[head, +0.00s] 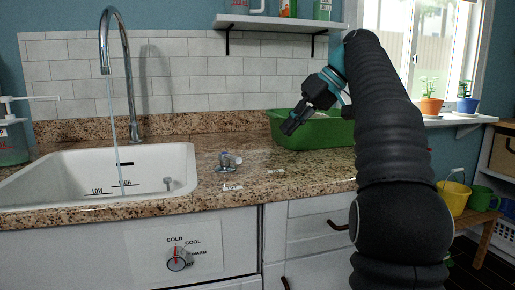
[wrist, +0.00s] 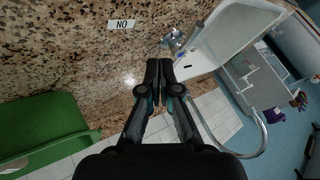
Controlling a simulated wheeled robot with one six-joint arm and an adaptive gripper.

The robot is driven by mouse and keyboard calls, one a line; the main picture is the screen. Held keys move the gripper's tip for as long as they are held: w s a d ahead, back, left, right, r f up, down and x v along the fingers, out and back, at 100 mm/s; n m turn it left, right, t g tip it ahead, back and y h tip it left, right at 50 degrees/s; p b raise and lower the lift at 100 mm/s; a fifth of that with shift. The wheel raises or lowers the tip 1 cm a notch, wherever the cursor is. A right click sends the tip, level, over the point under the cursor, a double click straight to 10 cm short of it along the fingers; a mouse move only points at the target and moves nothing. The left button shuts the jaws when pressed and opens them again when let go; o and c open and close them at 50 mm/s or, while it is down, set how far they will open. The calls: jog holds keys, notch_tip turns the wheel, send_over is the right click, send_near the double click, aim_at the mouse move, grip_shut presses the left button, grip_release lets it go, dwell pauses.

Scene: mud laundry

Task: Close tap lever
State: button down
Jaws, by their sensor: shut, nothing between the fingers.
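The small metal tap lever (head: 229,161) stands on the speckled counter, right of the sink. It also shows in the wrist view (wrist: 173,40), beyond my fingertips; its exact angle is hard to tell. The curved tap (head: 106,50) pours a thin stream of water (head: 113,125) into the white sink (head: 150,165). My gripper (head: 290,126) is shut and empty, above the counter, to the right of and higher than the lever, apart from it. Its closed fingertips (wrist: 159,68) show in the wrist view.
A green tub (head: 320,134) stands behind my gripper. A shelf (head: 275,23) hangs above.

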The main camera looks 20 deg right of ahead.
jog(key=b+x, duration=0.1)
jog(key=x, duration=0.9)
jog(key=shift+f+b, duration=0.1)
jog(key=shift+b, duration=0.3)
jog(key=shift+s+a+r, duration=0.15)
jog(key=shift+a+r, duration=0.05)
jog(key=shift+a, duration=0.35)
jog(key=shift+s+a+r, duration=0.15)
jog(key=shift+a, duration=0.4)
jog(key=shift+s+a+r, duration=0.15)
jog(key=shift+a, duration=0.6)
